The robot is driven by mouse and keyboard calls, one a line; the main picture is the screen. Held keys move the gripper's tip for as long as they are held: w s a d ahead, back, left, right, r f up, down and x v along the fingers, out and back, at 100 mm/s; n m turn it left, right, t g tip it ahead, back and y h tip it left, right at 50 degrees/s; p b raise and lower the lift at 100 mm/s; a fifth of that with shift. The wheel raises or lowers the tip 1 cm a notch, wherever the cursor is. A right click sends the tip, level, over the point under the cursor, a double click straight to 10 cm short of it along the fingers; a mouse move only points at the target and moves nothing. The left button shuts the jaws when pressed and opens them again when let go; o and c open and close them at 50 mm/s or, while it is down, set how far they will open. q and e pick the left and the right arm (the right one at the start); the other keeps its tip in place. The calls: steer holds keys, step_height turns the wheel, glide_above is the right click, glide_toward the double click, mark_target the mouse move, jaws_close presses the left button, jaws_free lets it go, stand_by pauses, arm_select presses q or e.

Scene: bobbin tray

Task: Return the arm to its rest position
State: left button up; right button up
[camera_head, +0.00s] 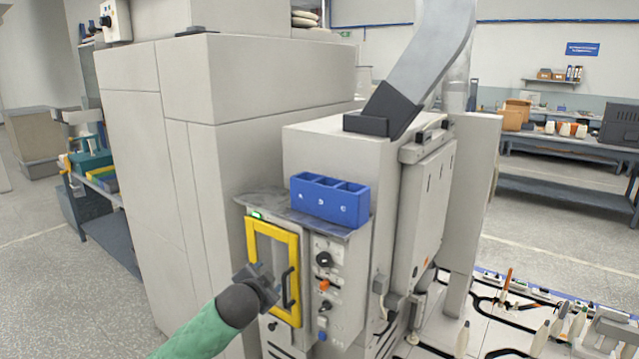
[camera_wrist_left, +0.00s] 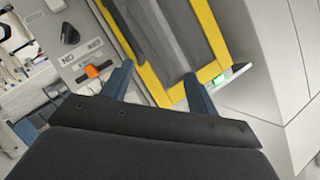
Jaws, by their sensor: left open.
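My left gripper (camera_head: 268,284) is in front of the lower part of a yellow-framed door (camera_head: 291,240) on a grey machine, beside its dark handle (camera_head: 286,288). In the left wrist view my left gripper (camera_wrist_left: 160,82) shows two dark blue fingers spread apart with nothing between them. The yellow frame (camera_wrist_left: 208,32) lies beyond the fingertips; I cannot tell whether they touch it. My green forearm (camera_head: 200,335) comes in from the bottom left. My right gripper is not in view.
A blue three-compartment tray (camera_head: 330,203) sits on the machine's ledge. A control panel (camera_head: 326,285) with black and orange knobs is right of the door. A tall grey cabinet (camera_head: 170,150) stands at the left. Loose tools and bobbin-like pieces lie at the lower right.

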arm_select(q)
steer(key=s+a+f+n+g+y, duration=0.1)
steer(key=s+a+f+n+g, duration=0.2)
steer(key=s+f, duration=0.9)
steer(key=s+a+f+n+g+y, duration=0.1)
steer(key=s+f+n+g, duration=0.3)
steer(key=s+f, duration=0.75)
steer(key=s+d+f+n+g, duration=0.1)
steer(key=s+f+g, duration=0.1)
steer(key=s+f, duration=0.7)
steer(key=s+d+f+g, duration=0.1)
steer(key=s+f+g, duration=0.2)
steer(key=s+f, duration=0.7)
steer(key=s, duration=0.5)
steer(key=shift+s+n+h, duration=0.2)
steer(key=shift+n+h, duration=0.2)
steer(key=shift+a+f, duration=0.1)
steer(key=shift+w, duration=0.1)
